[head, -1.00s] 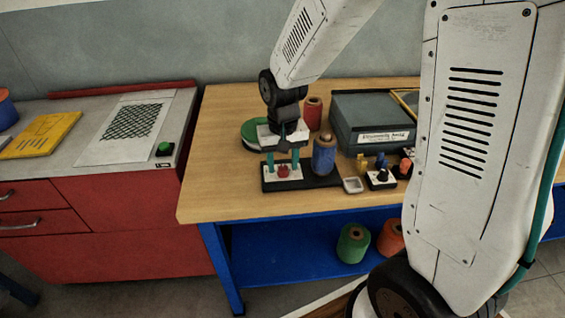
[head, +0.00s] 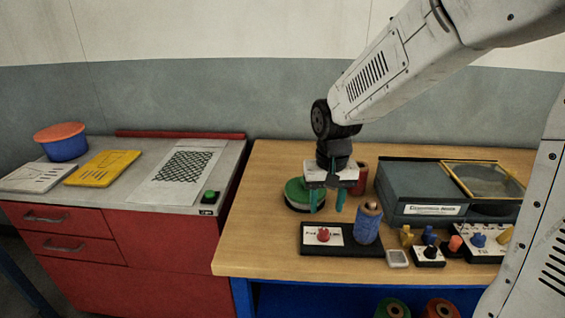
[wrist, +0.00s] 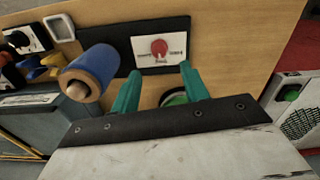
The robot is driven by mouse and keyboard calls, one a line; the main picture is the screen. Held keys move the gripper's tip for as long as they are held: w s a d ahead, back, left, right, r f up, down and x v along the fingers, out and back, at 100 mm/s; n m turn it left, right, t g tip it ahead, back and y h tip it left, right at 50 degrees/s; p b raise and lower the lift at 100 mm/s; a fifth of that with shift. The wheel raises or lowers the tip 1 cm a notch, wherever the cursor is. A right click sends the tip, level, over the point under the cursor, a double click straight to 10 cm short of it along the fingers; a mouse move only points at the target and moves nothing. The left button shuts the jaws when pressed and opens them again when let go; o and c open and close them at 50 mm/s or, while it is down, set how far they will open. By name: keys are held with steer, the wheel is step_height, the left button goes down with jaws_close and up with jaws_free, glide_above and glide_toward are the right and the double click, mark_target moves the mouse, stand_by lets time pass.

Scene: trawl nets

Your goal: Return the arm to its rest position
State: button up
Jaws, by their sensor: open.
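My gripper (head: 327,200) has two teal fingers and is open and empty above the wooden bench. It hangs behind the black board (head: 312,248), which carries a white label and a red knob-like piece (head: 323,234). In the wrist view the open fingers (wrist: 158,88) point toward the board, with the red piece (wrist: 159,48) beyond their tips. A blue spool (head: 367,226) stands on the right end of the board, beside the gripper. A green round container (head: 297,193) is just left of the fingers, partly hidden by them.
A grey-green case (head: 400,185) and a red spool (head: 361,178) stand behind. Small coloured pieces (head: 430,236) on blocks and a small pale dish (head: 397,258) lie at right. A red cabinet (head: 150,250) with a net sheet and green button (head: 210,197) adjoins at left.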

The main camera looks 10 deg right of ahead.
steer(key=shift+s, duration=0.25)
steer(key=s+d+r, duration=0.1)
steer(key=s+r, duration=0.2)
steer(key=s, duration=0.4)
steer(key=s+d+r+n+t, duration=0.1)
steer(key=s+r, duration=0.3)
steer(key=s, duration=0.3)
steer(key=s+d+r+n, duration=0.1)
steer(key=s+r, duration=0.2)
steer(key=s, duration=0.5)
steer(key=shift+r, duration=0.25)
steer(key=shift+d, duration=0.1)
